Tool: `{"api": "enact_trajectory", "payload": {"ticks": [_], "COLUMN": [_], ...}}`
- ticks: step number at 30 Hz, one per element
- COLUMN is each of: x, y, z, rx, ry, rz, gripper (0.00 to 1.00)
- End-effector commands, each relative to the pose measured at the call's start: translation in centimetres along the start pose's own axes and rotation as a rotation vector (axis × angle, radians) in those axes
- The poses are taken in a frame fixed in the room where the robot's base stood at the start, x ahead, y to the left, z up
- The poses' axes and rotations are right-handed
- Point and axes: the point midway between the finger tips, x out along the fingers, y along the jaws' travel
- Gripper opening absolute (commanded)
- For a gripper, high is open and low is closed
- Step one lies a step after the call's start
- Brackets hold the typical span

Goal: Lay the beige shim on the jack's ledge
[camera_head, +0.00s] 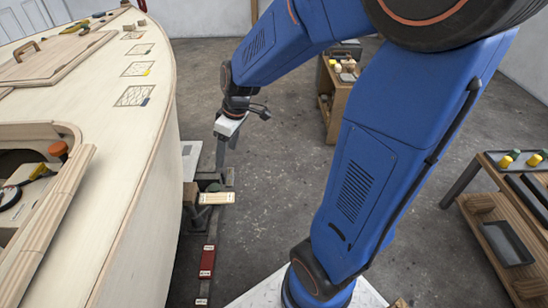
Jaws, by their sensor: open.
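My gripper (222,163) points down in the gap beside the plywood hull, its fingers grey and open. A pale beige piece with small dark marks, which looks like the beige shim (217,198), lies flat just below and in front of the fingertips, apart from them as far as I can tell. The dark jack (211,184) stands low against the hull's side, under and behind the beige piece. The beige piece seems to rest on or over the jack; its exact contact with the ledge is too small to tell.
The plywood hull (135,150) fills the left, with an open hatch and tools on its deck. A red block (207,262) lies on the floor strip nearer me. Wooden carts stand at the right, one with a dark tray (507,243). Grey floor between is clear.

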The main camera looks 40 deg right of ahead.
Motion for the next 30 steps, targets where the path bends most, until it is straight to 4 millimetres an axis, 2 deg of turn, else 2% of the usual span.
{"api": "enact_trajectory", "payload": {"ticks": [3,15,30], "x": [-2.3,-8.1,-13.2], "y": [-1.1,-4.7,-8.6], "z": [1.1,5.7,12.6], "rx": [0.047,0.232,0.483], "ry": [0.013,0.057,0.142], "rz": [0.028,0.116,0.229], "gripper": [0.62,0.62,0.62]}}
